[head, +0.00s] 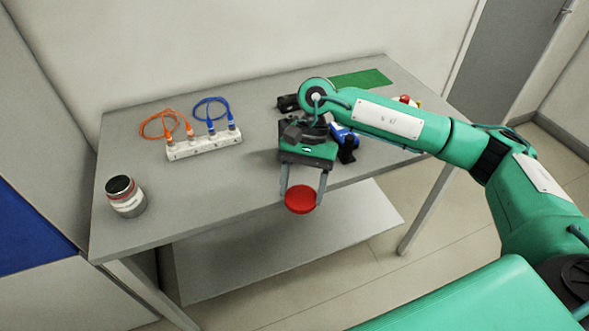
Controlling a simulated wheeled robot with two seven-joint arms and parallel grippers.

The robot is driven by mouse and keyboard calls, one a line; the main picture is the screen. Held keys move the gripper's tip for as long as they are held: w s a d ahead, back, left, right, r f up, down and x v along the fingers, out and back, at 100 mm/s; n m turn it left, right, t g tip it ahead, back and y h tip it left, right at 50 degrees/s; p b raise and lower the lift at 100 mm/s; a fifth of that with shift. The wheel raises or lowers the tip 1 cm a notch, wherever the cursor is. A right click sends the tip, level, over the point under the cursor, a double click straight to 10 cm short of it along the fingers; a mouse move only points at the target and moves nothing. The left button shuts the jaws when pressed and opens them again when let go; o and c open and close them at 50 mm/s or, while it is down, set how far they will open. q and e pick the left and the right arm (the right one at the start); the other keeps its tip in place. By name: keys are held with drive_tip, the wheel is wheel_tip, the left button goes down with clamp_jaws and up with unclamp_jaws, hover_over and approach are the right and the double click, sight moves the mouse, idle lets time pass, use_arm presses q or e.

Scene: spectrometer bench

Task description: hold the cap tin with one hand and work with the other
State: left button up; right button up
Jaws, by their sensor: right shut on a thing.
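A small round tin (125,196), pale with a reddish band and a dark top, stands upright near the left front corner of the grey bench. I cannot tell whether its dark top is an opening or a lid. My right gripper (302,190) points down and toward the front edge of the bench. Its fingers are shut on a red round cap (300,199), which appears at the front edge in the picture, well to the right of the tin. My left gripper is not in view.
A white power strip (204,147) with an orange cable (165,124) and a blue cable (211,108) lies at the back left of the bench (220,205). A green mat (361,79) lies at the back right. Blue and black items (345,140) sit partly behind my right gripper. The front middle is clear.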

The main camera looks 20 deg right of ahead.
drive_tip(key=s+d+f+n+g+h, duration=0.1)
drive_tip(key=d+f+n+h, duration=0.2)
drive_tip(key=n, duration=0.4)
wheel_tip(320, 180, down, 2)
drive_tip(key=shift+s+d+f+h, duration=0.2)
drive_tip(key=shift+s+d+h, duration=0.15)
drive_tip(key=shift+d, duration=0.25)
drive_tip(key=shift+a, duration=0.1)
